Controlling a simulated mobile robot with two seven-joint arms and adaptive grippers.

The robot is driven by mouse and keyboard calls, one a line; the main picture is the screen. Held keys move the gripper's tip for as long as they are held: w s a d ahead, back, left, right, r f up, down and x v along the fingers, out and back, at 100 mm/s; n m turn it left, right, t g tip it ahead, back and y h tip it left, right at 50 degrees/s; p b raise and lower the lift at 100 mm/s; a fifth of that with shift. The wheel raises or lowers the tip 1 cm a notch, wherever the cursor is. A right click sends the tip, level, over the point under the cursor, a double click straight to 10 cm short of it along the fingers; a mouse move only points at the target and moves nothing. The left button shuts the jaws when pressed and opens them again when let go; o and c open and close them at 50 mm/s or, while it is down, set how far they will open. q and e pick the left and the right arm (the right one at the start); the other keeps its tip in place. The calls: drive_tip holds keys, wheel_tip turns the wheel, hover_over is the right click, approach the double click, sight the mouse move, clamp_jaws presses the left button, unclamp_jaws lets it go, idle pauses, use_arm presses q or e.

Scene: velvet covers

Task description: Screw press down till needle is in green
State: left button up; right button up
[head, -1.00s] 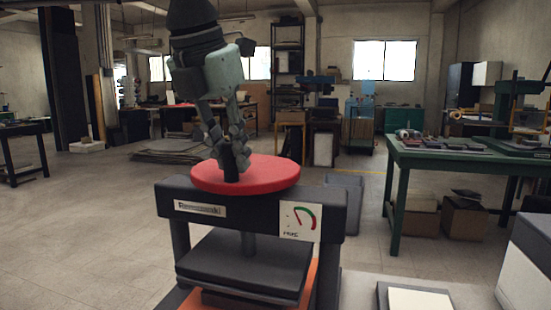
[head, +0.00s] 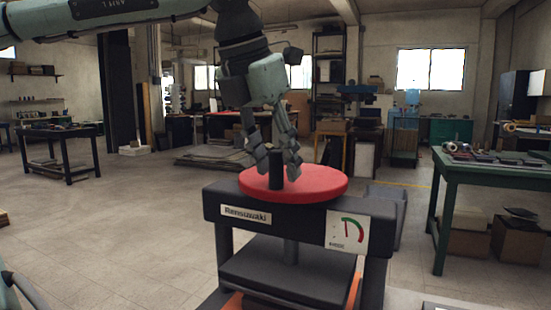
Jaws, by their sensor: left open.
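A dark plate (head: 285,278) hangs on the screw under the beam. My left gripper (head: 273,168) points down over the wheel, open, its fingers apart on either side of the knob. My right gripper is not in view.
A green table (head: 500,172) with tools stands at the right, with boxes below it. A grey block (head: 385,215) is behind the press at the right. A dark table (head: 62,145) stands far left. The floor left of the press is clear.

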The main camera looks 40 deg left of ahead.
use_arm(q)
drive_tip(key=v, duration=1.2)
drive_tip(key=shift+w, duration=0.1)
idle(0.9)
